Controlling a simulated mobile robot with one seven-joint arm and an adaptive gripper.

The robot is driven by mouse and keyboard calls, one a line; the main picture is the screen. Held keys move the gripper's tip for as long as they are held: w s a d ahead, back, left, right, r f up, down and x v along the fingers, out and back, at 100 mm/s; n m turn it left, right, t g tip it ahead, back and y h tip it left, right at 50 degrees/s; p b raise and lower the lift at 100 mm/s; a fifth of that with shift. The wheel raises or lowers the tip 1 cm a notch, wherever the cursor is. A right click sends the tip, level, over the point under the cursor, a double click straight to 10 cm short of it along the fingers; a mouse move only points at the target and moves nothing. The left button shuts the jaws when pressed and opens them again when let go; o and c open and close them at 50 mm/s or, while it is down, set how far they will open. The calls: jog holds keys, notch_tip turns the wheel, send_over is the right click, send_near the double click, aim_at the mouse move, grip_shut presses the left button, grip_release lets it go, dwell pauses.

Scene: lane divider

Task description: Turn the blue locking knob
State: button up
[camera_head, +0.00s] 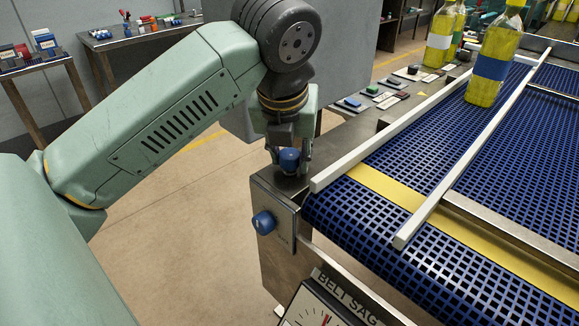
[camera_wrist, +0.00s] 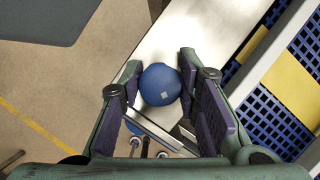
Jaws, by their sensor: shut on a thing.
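A round blue knob (camera_head: 289,159) stands on the metal top of the conveyor's end frame. My gripper (camera_head: 289,150) points down over it, with one finger on each side. In the wrist view the same knob (camera_wrist: 160,84), with a small pale square mark on it, sits between the fingers of my gripper (camera_wrist: 160,78), which is shut on it. A second blue knob (camera_head: 264,223) sticks out from the plate on the frame's end face, below and left of the gripper. It is partly hidden in the wrist view (camera_wrist: 138,129).
Pale lane rails (camera_head: 465,150) run along the blue mesh belt (camera_head: 440,120), close to the gripper's right. Yellow bottles (camera_head: 492,60) stand on the belt farther back. A "BELT SAG" dial (camera_head: 325,305) is in front.

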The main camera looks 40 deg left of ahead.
jog(key=m+h+b, duration=0.1)
jog(key=m, duration=0.2)
jog(key=shift+f, duration=0.1)
jog(key=m+h+b, duration=0.1)
jog(key=m, duration=0.2)
jog(key=shift+m+t, duration=0.3)
jog(key=m+h, duration=0.1)
jog(key=m, duration=0.3)
jog(key=m+h, duration=0.1)
jog(key=m, duration=0.1)
jog(key=shift+r+h, duration=0.25)
jog(key=shift+h, duration=0.05)
jog(key=o, duration=1.2)
jog(key=shift+d+f, duration=0.1)
jog(key=v, duration=1.2)
jog(key=shift+w, duration=0.35)
